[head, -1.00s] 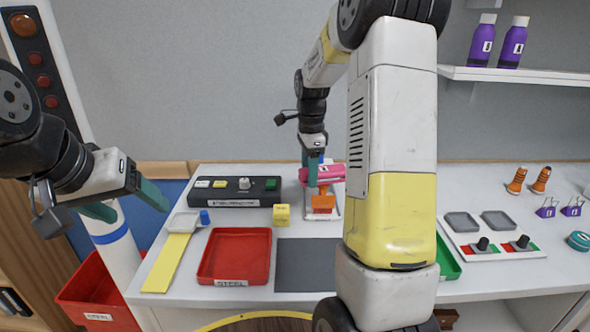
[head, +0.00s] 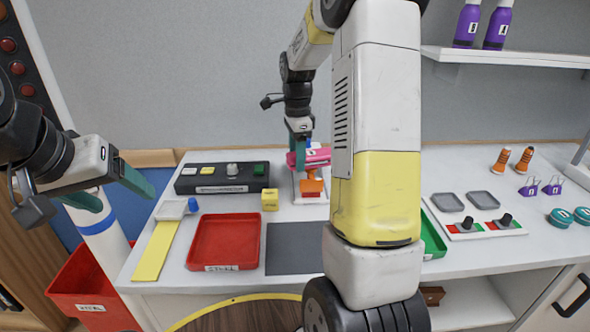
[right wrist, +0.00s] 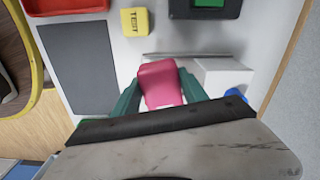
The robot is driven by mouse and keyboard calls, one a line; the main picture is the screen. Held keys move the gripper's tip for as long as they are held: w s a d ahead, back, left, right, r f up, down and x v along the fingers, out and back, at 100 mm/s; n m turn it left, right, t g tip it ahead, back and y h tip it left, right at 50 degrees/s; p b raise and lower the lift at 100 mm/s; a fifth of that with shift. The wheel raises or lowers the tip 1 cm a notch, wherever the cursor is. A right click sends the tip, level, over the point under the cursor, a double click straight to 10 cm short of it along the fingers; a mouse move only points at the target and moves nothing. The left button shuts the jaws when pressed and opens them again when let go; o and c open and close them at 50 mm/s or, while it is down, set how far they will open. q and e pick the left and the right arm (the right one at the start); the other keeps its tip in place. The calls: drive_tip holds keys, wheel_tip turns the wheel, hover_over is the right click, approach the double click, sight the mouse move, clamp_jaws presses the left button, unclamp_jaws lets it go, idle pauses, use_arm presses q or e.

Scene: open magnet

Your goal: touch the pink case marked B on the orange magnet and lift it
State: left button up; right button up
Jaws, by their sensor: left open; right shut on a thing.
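A pink case (head: 318,155) with a small white label, too small to read, is held in my right gripper (head: 299,157). In the right wrist view the pink case (right wrist: 161,84) sits between both green fingers, which are shut on it. The orange magnet (head: 312,187) stands on a white base just below the case in the head view. I cannot tell whether case and magnet touch. The magnet is hidden in the right wrist view. My left gripper (head: 111,189) is open and empty, in the air left of the table.
A black control box (head: 222,188) and a yellow TEST block (head: 270,200) stand left of the magnet. A red tray (head: 224,242) and dark mat (head: 294,248) lie in front. My right arm hides part of the table. A shelf (head: 500,57) hangs at upper right.

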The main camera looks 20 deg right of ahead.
drive_tip(key=shift+r, duration=3.25)
